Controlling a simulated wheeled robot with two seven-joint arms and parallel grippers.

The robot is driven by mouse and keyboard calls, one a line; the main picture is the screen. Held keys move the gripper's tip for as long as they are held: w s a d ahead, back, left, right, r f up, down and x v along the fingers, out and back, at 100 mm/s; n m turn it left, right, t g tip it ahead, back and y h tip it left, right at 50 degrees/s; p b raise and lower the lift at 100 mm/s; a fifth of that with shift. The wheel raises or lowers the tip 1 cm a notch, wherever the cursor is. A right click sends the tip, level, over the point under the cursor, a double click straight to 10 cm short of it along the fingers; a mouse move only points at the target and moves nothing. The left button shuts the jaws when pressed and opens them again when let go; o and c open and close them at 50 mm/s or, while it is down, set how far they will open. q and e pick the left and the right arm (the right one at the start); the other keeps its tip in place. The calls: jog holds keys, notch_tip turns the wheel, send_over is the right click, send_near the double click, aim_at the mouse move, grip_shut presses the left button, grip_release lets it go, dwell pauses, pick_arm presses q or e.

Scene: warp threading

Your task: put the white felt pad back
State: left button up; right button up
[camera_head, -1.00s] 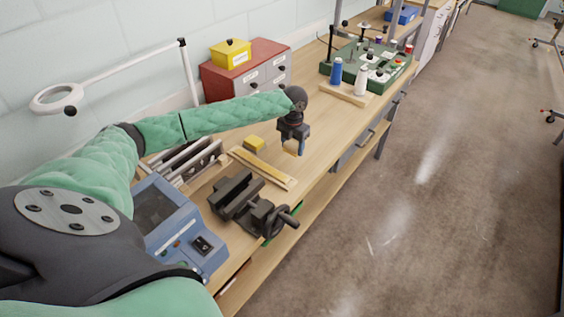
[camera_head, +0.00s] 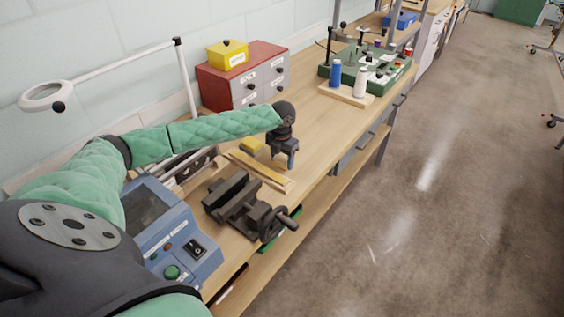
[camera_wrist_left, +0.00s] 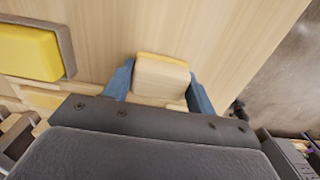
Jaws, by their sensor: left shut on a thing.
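The white felt pad, a pale cream block with a yellow strip along one edge, sits between the two blue fingers of my left gripper (camera_wrist_left: 160,85) in the left wrist view, where its pale face (camera_wrist_left: 160,78) shows. My left gripper (camera_head: 283,162) is shut on it, over the bench just right of a long wooden strip or tray (camera_head: 262,170). In the head view the pad is mostly hidden by the gripper. I cannot tell whether the pad touches the bench. My right gripper is not in view.
A yellow block (camera_head: 250,146) with a darker side lies left of my gripper; it also shows in the left wrist view (camera_wrist_left: 28,52). A dark vise (camera_head: 235,200) stands in front, beside a blue control box (camera_head: 165,230). The bench (camera_head: 320,130) is clear toward the spools.

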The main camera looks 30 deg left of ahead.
aim_at(282, 157)
pick_arm(q)
jog(key=shift+f, duration=0.15)
jog(key=o, duration=1)
jog(key=shift+c, duration=0.2)
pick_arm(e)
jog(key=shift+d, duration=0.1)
pick_arm(q)
jog(key=shift+r, duration=0.2)
jog(key=shift+r+b, duration=0.3)
jog(key=shift+r, duration=0.05)
notch_tip(282, 157, up, 11)
jog(key=b, duration=0.3)
jog(key=shift+b, duration=0.35)
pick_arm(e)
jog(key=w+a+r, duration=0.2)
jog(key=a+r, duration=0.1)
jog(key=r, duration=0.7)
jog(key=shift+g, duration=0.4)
pick_arm(q)
jog(key=shift+r, duration=0.1)
